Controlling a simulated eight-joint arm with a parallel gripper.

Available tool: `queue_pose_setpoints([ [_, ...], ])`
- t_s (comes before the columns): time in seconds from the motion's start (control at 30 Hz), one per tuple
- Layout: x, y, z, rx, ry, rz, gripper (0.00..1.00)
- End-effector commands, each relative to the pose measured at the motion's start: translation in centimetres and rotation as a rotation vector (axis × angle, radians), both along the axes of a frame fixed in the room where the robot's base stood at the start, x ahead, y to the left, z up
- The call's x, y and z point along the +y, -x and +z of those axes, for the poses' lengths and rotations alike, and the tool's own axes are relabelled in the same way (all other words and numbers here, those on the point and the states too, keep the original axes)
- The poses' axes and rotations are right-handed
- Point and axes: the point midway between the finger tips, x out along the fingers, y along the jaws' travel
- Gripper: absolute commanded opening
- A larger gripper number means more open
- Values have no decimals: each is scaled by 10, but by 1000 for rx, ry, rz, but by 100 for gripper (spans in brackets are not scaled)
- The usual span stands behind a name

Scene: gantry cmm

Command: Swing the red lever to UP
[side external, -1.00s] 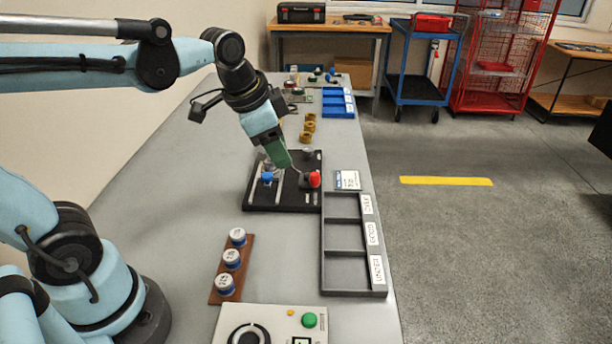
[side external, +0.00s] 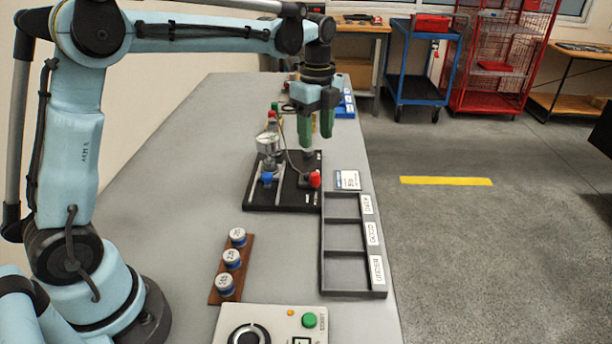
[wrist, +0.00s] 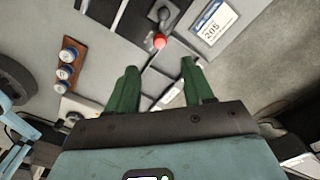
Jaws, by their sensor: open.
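The red lever (side external: 315,179) stands at the right edge of a black panel (side external: 262,207) on the bench; its red knob sits over a dark base. The panel carries small white markings, too small to read. In the wrist view the red knob (wrist: 160,41) shows ahead of my fingertips, near the middle. My gripper (side external: 316,140) points down with its green fingers apart, above and behind the knob, touching nothing. In the wrist view my gripper (wrist: 159,67) has an empty gap between its fingers.
A blue-knobbed control (side external: 267,178) and a round gauge (side external: 268,143) stand at the panel's left. A grey sorting tray (side external: 323,262), a white card (side external: 347,180) and a brown rack (side external: 217,292) with capped jars are nearer. A control box (side external: 285,312) is in front.

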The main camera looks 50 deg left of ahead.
Motion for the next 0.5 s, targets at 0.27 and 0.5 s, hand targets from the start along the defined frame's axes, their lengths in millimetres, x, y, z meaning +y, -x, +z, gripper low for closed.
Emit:
queue_pose_setpoints([
  [0.27,0,0,-48,-2,0,2,52],
  [0.5,0,0,-86,-2,0,3,52],
])
